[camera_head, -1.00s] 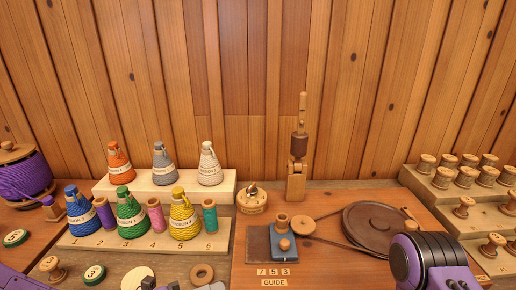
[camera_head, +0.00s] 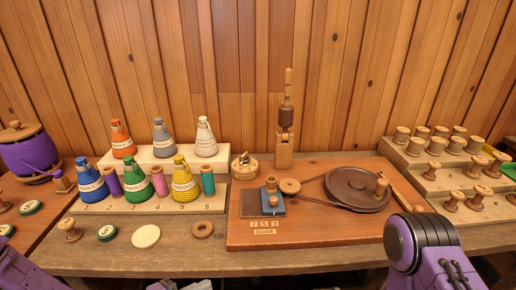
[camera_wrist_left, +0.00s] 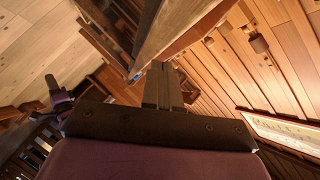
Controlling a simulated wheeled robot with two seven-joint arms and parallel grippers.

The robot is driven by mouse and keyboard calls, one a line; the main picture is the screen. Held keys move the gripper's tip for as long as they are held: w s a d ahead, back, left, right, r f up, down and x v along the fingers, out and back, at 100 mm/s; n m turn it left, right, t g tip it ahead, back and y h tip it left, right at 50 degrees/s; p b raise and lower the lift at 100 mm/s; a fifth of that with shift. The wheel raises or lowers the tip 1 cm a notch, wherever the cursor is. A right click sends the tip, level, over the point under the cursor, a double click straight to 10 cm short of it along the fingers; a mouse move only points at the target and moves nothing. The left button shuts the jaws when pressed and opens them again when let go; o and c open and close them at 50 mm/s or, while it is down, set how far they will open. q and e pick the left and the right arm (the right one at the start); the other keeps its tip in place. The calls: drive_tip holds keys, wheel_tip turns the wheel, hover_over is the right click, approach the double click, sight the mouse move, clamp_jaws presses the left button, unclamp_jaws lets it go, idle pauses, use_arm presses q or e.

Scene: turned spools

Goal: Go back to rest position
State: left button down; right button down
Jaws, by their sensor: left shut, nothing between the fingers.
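In the left wrist view my left gripper (camera_wrist_left: 161,80) is shut, its dark fingers together and empty. It hangs clear of everything, with the wooden wall and a bench edge behind it. In the head view only a bit of my left arm (camera_head: 20,272) shows at the bottom left, in front of the bench. My right arm (camera_head: 432,248) shows as a purple link with a black joint at the bottom right. My right gripper is out of view.
A wooden bench (camera_head: 120,260) carries cone spools on a stepped rack (camera_head: 215,203), a guide board (camera_head: 330,232) with a brown wheel (camera_head: 358,188), and small spools on a stepped rack (camera_head: 425,185) at the right. A purple drum (camera_head: 28,157) stands left. Loose discs lie near the front.

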use_arm(q)
drive_tip(key=s+a+f+n+g+y, duration=0.1)
drive_tip(key=s+a+f+n+y, duration=0.3)
drive_tip(key=f+n, duration=0.5)
drive_tip(key=s+a+f+n+g+y, duration=0.2)
drive_tip(key=s+a+f+n+y, duration=0.25)
drive_tip(key=f+n, duration=0.35)
drive_tip(key=s+a+f+n+g+y, duration=0.3)
drive_tip(key=s+a+f+n+y, duration=0.2)
drive_tip(key=s+a+n, duration=0.3)
drive_tip(key=s+n+y, duration=0.1)
drive_tip(key=s+n, duration=0.1)
drive_tip(key=n, duration=0.1)
drive_tip(key=shift+s+a+f, duration=0.2)
drive_tip(key=shift+a+f, duration=0.05)
drive_tip(key=shift+f, duration=0.1)
idle(0.6)
